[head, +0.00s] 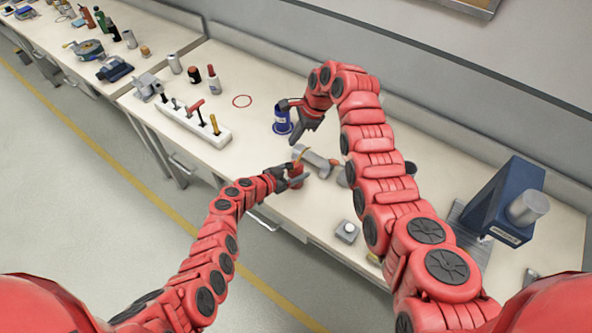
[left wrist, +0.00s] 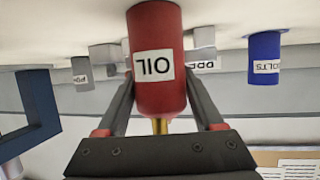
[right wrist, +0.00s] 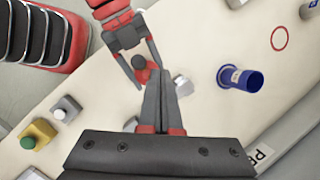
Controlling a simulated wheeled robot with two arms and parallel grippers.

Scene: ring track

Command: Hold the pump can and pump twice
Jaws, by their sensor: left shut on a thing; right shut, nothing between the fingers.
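The left wrist view is upside down, and the can looks upright at the bench top. My right gripper (head: 298,137) is shut and empty, pointing down above and behind the can. Its closed fingers (right wrist: 158,95) hide part of the bench near the can.
A blue BOLTS cup (head: 282,121) stands behind the can, close to my right gripper. A white tool rack (head: 190,122) and red ring (head: 242,101) are left. A blue press (head: 500,200) and grey button box (head: 347,231) are right.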

